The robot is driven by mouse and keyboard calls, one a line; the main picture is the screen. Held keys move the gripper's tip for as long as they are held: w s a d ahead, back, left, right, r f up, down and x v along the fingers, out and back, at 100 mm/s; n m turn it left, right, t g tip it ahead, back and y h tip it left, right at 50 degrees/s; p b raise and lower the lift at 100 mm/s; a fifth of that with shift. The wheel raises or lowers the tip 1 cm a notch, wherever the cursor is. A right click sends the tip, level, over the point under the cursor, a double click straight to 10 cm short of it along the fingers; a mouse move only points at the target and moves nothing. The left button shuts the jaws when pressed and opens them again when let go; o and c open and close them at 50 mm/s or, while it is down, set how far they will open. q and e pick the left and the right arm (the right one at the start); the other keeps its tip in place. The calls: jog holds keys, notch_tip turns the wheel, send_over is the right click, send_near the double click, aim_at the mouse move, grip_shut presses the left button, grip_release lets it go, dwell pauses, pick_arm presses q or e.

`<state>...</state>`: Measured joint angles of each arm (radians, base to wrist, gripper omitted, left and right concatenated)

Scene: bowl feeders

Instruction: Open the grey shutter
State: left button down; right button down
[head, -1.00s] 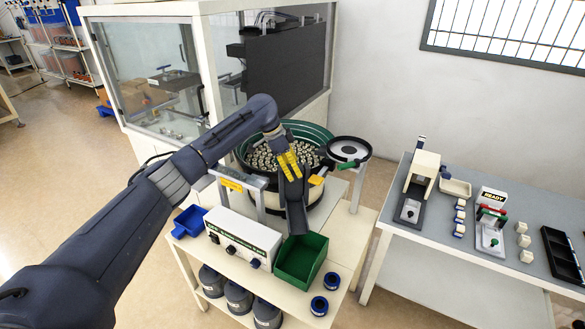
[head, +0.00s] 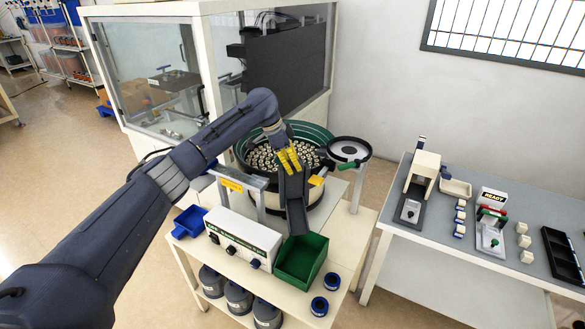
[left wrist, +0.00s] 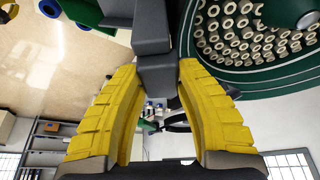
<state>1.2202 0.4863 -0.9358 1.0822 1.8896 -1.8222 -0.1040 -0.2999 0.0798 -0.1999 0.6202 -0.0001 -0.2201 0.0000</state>
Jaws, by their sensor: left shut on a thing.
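The dark grey chute (head: 296,205) slopes down from the bowl feeder (head: 250,190) toward the green bin (head: 301,262). My left gripper (head: 289,160) has yellow fingers and is at the top of the chute, by the bowl's near rim. In the left wrist view, the yellow fingers (left wrist: 156,78) are shut on a dark grey block, which I take as the grey shutter (left wrist: 155,48). The fingers hide much of it in the head view, so how far it is open cannot be told. My right gripper is not in view.
The bowl holds many pale ring-shaped parts. A round plate on a stand (head: 349,150) with a green handle is right of the bowl. A white control box (head: 241,238) and a blue bin (head: 189,221) are left of the chute. A grey side table (head: 455,258) is at right.

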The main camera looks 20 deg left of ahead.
pick_arm(q)
notch_tip(320, 180, up, 2)
jog(key=c, duration=0.9)
grip_release()
jog(key=shift+f, duration=0.1)
jog(key=v, duration=1.2)
jog(key=shift+s, duration=0.1)
